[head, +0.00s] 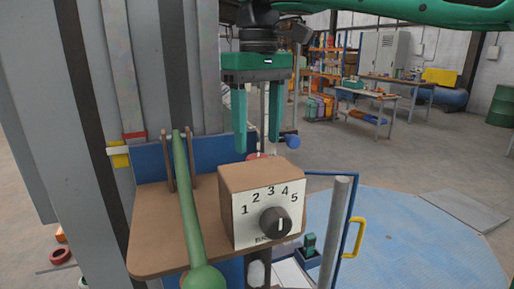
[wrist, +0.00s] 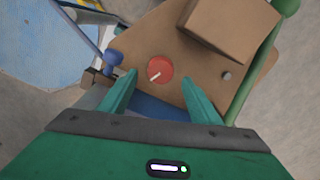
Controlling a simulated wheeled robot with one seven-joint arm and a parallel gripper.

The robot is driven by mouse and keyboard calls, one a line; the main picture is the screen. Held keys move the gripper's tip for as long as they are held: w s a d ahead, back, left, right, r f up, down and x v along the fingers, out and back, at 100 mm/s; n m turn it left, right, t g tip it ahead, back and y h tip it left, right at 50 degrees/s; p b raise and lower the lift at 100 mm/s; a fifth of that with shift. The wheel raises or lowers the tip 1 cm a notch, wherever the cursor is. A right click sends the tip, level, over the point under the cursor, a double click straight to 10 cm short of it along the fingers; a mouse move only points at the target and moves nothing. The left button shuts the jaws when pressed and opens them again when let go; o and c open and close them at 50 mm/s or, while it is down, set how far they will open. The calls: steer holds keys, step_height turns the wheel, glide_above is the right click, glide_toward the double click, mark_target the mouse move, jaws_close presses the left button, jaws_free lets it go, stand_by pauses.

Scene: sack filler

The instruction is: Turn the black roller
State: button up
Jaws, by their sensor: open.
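A round black knob (head: 275,222), the only black turning part I can make out, is on the front face of a brown box (head: 236,180). The face has a dial numbered 1 to 5, with partly hidden lettering below. The knob carries a pale mark. The box also shows in the wrist view (wrist: 232,28), where its dial face is hidden. My gripper (head: 257,146) points down, open and empty, above and behind the box. In the wrist view its fingertips (wrist: 160,76) stand either side of a red disc (wrist: 160,69) with a white line, apparently below them.
A long green lever (head: 188,200) with a ball end rises left of the box. A blue ball knob (head: 292,141) is at the right, near my fingers. The brown shelf (head: 160,225) carries the box. A yellow handle (head: 355,237) and grey post (head: 334,225) stand right.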

step_height(320, 180, up, 7)
stand_by(0.3)
steer(key=shift+f, duration=0.1)
